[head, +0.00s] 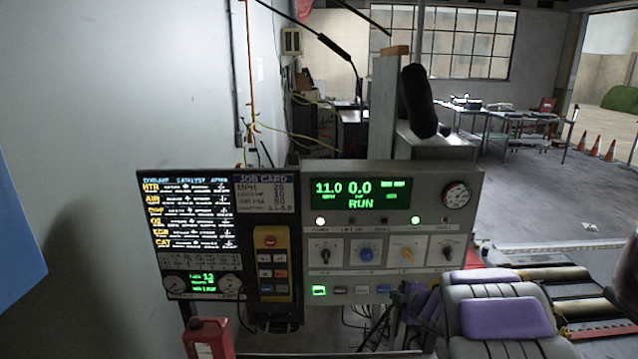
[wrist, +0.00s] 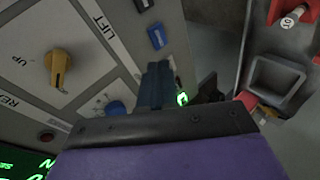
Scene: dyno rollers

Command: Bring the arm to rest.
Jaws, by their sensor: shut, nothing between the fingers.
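My gripper shows in the wrist view as a purple jaw with a dark front edge (wrist: 160,126); it is shut, with nothing seen held. In the head view, my arm with its purple covers reaches in at the lower right. Its purple front end (head: 424,305) is by the lower right corner of the control panel (head: 330,228), partly hidden by the arm. I cannot tell whether it touches the panel. In the wrist view, a yellow knob (wrist: 58,72), a blue knob (wrist: 115,109) and a lit green button (wrist: 182,98) lie beyond the jaw.
The panel display (head: 362,194) reads RUN, 11.0 and 0.0. A dark screen (head: 190,215) and an orange-and-black pendant (head: 273,262) stand left of it. A red can (head: 208,338) is below. Rollers (head: 590,308) lie at right. Open floor (head: 530,205) lies behind, with cones (head: 595,145) beyond.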

